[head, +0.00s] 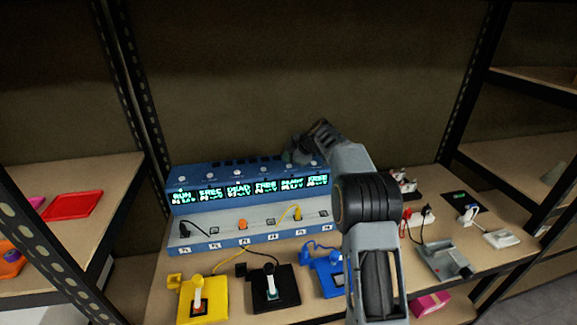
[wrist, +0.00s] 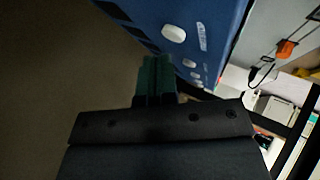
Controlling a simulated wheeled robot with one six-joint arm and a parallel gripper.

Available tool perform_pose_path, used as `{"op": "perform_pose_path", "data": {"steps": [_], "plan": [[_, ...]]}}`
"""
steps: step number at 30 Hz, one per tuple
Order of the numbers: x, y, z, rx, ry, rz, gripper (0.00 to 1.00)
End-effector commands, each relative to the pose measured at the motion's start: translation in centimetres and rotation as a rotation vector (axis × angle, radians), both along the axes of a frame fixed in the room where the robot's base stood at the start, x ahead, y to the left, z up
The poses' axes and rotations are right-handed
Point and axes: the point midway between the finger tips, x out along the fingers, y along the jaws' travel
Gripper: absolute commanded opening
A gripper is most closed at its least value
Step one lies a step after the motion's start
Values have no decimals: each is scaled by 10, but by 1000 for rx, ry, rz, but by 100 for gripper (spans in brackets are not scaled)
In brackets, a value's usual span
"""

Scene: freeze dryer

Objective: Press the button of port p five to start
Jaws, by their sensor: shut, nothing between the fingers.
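The blue dryer unit (head: 250,208) stands on the shelf, with a row of lit displays above a row of labelled ports. The fifth label from the left (head: 299,232) sits below a port with a yellow plug (head: 297,214). White buttons (head: 238,173) run along the top above the displays. My gripper (head: 294,156) is over the right part of the unit's top and hides some of it. In the wrist view its dark green fingers (wrist: 155,75) are shut and empty, beside the blue panel. A white button (wrist: 173,33) is just beyond the fingertips. I cannot tell which port it serves.
In front of the unit stand a yellow box (head: 203,302), a black box (head: 274,290) and a blue box (head: 329,275), each with a plug on top. Grey devices with cables (head: 446,260) lie to the right. Dark posts (head: 136,85) frame the shelf.

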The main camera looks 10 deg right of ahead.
Motion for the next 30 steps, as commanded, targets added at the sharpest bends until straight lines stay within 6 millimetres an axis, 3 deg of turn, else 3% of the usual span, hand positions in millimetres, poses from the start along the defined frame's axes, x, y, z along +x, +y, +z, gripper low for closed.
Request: {"op": "perform_pose_path", "data": {"steps": [30], "plan": [[0, 0, -9, -1, 0, 1, 0]]}}
